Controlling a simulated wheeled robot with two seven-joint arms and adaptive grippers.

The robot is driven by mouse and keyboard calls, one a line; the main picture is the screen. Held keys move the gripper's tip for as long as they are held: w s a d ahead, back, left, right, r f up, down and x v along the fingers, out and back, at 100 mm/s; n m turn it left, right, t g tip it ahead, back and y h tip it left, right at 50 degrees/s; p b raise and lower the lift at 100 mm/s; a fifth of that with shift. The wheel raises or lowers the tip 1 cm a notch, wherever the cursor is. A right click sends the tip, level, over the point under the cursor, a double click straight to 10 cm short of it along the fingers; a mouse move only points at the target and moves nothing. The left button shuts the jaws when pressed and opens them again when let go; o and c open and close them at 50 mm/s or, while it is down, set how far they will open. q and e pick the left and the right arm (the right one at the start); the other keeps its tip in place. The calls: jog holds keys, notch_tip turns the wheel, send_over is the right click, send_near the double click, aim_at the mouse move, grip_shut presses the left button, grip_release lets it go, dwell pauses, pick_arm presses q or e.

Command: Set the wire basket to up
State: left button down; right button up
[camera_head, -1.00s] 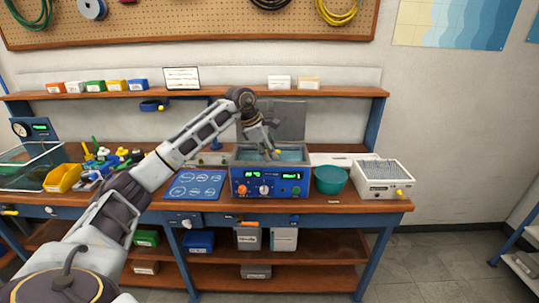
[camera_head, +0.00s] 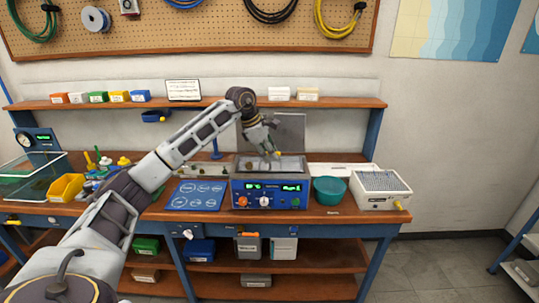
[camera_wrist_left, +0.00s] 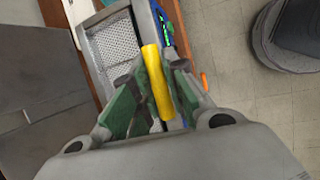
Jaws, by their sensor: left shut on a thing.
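My left gripper (camera_head: 274,152) is above the open bath of the blue testbench unit (camera_head: 270,192). It is shut on a yellow handle, which shows between its fingers in the left wrist view (camera_wrist_left: 157,82). The grey wire basket (camera_wrist_left: 112,50) shows as a mesh inside the bath's rim in that view. In the head view the bath opening looks grey, with the basket (camera_head: 290,164) near rim level. The join between handle and basket is hidden by the gripper. My right gripper is not in view.
A teal bowl (camera_head: 329,190) and a white box with a rack top (camera_head: 382,188) stand right of the unit. A blue mat (camera_head: 195,195) lies left of it. A grey raised lid (camera_head: 288,132) stands behind the bath.

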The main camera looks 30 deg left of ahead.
pick_arm(q)
jog(key=shift+w+a+r, duration=0.1)
jog(key=shift+r, duration=0.35)
jog(key=c, duration=1.7)
grip_release()
jog(key=shift+o, duration=1.2)
jog(key=shift+f, duration=0.15)
jog(key=v, duration=1.2)
